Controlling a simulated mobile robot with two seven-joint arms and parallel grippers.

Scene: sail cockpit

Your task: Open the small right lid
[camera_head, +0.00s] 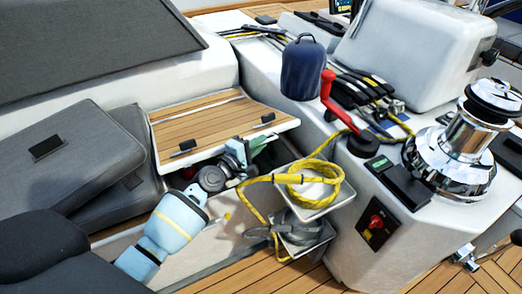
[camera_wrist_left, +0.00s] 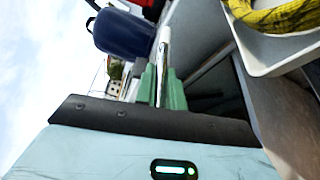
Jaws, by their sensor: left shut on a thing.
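The small right lid (camera_head: 205,131) is a white-edged panel with wooden slats and two dark latches near its front edge. It is tilted up, with a dark gap under its front edge. My left gripper (camera_head: 258,146) is at the lid's front right corner, its green fingers partly hidden in the head view. In the left wrist view, the green fingers (camera_wrist_left: 162,88) are shut on the lid's thin pale edge (camera_wrist_left: 163,62). My right gripper is in neither view.
A white bin (camera_head: 322,206) with coiled yellow rope (camera_head: 317,180) is close right of my left gripper. Grey cushions (camera_head: 75,155) lie at left. A dark blue covered winch (camera_head: 303,68), red handle (camera_head: 328,88) and chrome winch (camera_head: 465,140) stand on the right.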

